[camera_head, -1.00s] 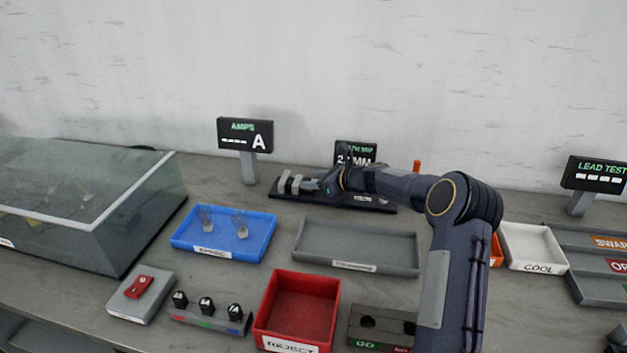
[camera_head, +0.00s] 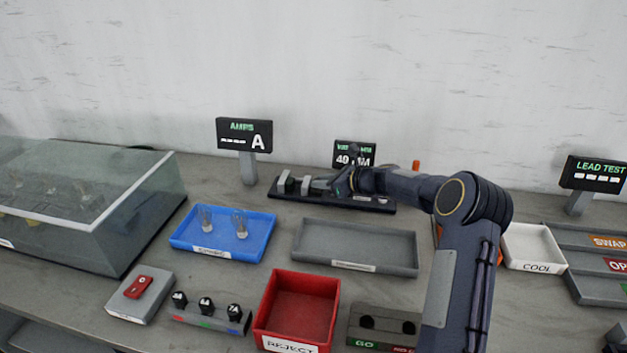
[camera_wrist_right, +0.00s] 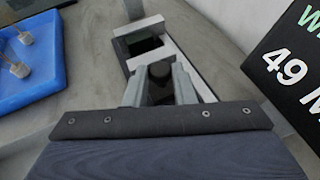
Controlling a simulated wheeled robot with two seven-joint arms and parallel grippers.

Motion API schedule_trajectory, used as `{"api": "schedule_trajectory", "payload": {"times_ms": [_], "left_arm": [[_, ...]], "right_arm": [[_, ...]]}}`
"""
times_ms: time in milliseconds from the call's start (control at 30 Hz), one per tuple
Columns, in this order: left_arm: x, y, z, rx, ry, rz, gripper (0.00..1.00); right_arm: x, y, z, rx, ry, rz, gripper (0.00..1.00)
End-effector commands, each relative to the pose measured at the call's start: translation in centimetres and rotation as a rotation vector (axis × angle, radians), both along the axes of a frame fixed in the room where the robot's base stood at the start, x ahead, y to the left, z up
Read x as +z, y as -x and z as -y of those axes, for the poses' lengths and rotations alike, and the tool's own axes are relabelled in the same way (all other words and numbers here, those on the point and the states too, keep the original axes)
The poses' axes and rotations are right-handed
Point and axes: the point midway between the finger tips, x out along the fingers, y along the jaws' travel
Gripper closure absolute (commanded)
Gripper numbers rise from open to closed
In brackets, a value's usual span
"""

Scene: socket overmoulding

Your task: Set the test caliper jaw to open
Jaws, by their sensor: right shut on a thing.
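The test caliper (camera_head: 335,196) lies at the back of the bench, a dark base with grey upright jaws at its left end. In the right wrist view its grey jaws (camera_wrist_right: 140,38) stand apart with a dark gap between them. My right gripper (camera_head: 330,184) reaches over the caliper from the right and is shut on the sliding jaw (camera_wrist_right: 160,72), which its fingers partly hide. The caliper's display (camera_head: 355,154) stands behind it and seems to read 49 MM; 49 also shows in the wrist view (camera_wrist_right: 287,65). My left gripper is not in view.
A blue tray (camera_head: 186,240) with two bulb-like parts and an empty grey tray (camera_head: 355,265) lie in front of the caliper. The AMPS display (camera_head: 245,134) stands to its left. A red reject bin (camera_head: 262,322) is nearer the front.

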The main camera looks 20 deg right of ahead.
Motion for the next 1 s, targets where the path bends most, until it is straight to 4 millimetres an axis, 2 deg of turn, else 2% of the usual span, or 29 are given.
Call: {"api": "schedule_trajectory", "payload": {"times_ms": [33, 167, 467, 500, 633, 1000], "left_arm": [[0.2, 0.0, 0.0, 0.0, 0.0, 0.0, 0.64], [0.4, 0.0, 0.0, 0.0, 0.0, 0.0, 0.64], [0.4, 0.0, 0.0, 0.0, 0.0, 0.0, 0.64], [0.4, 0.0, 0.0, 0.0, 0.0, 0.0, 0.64], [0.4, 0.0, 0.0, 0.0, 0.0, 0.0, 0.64], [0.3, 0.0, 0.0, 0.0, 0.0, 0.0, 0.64]], "right_arm": [[0.1, 0.7, 1.0, -0.004, 0.002, -0.001, 1.0], [0.0, 1.7, 2.4, -0.003, 0.001, -0.001, 1.0], [-0.1, 2.0, 2.7, -0.003, 0.003, -0.002, 1.0], [-0.1, 2.0, 2.7, -0.003, 0.003, -0.002, 0.76], [-0.1, 2.0, 2.7, -0.003, 0.002, -0.001, 0.59], [0.2, 2.4, 2.9, -0.003, 0.001, 0.0, 0.57]]}}
